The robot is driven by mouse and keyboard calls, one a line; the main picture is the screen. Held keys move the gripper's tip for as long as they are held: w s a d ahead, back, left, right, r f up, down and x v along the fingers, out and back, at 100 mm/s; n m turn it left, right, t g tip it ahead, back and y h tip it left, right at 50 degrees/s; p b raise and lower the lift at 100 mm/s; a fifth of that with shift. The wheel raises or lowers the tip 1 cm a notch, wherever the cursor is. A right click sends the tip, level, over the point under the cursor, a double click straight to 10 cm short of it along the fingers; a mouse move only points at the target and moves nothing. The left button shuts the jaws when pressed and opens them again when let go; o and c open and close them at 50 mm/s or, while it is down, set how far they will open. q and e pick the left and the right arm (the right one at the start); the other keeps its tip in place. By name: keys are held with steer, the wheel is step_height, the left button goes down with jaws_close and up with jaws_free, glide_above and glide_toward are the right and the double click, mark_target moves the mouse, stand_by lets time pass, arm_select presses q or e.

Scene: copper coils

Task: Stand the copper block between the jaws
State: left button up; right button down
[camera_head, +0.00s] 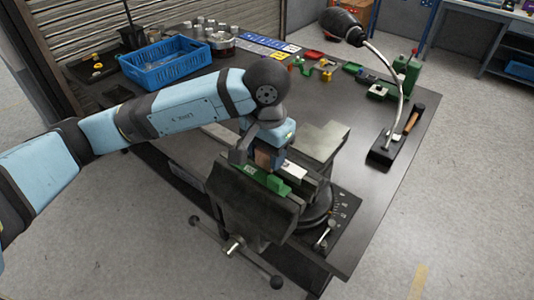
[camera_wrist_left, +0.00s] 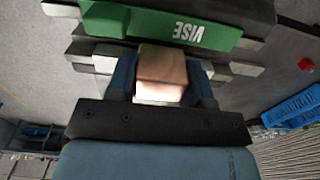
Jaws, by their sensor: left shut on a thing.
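The copper block (camera_wrist_left: 161,68) is held between the two fingers of my left gripper (camera_wrist_left: 162,88) in the left wrist view. In the head view the copper block (camera_head: 264,158) shows just below my left gripper (camera_head: 262,152), at the vise. The vise (camera_head: 255,200) is dark grey with green jaw pieces (camera_head: 262,177), and the green part marked VISE (camera_wrist_left: 165,25) lies just beyond the block in the wrist view. The gripper is down over the jaw opening. Whether the block touches the jaws or the vise bed is hidden. My right gripper is out of view.
The vise handle (camera_head: 233,245) sticks out at the front. A blue crate (camera_head: 165,65) stands at the back left of the dark table (camera_head: 345,235). A lamp (camera_head: 343,27) and a hammer (camera_head: 410,120) are at the right. Several small parts lie at the back.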

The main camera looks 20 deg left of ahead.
mark_target(267, 166)
arm_select(q)
steer(key=shift+b, duration=0.65)
stand_by(0.8)
steer(key=shift+f+b, duration=0.9)
steer(key=shift+b, duration=0.65)
stand_by(0.5)
